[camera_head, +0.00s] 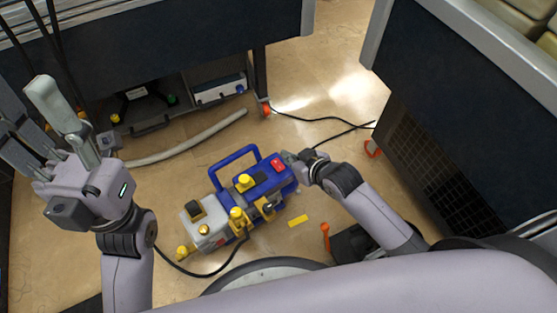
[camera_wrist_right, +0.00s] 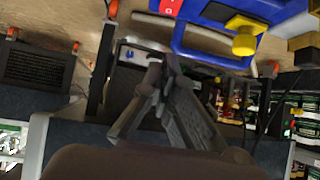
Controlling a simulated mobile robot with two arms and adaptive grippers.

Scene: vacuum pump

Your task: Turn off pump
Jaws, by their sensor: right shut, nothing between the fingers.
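The vacuum pump (camera_head: 215,215), blue and pale grey with yellow caps, stands on the floor with its blue handle (camera_head: 222,160) raised. A red switch (camera_head: 277,165) sits on its blue end. My right gripper (camera_head: 287,157) is at that end, close beside the switch; the head view does not settle whether it touches. My left gripper (camera_head: 45,115) is raised at the left, fingers apart, away from the pump.
A black cable (camera_head: 215,272) runs from the pump. A pale hose (camera_head: 190,140) lies behind it. A yellow strip (camera_head: 298,221) and an orange item (camera_head: 325,236) lie to its right. Dark benches (camera_head: 180,50) stand at the back and right (camera_head: 470,100).

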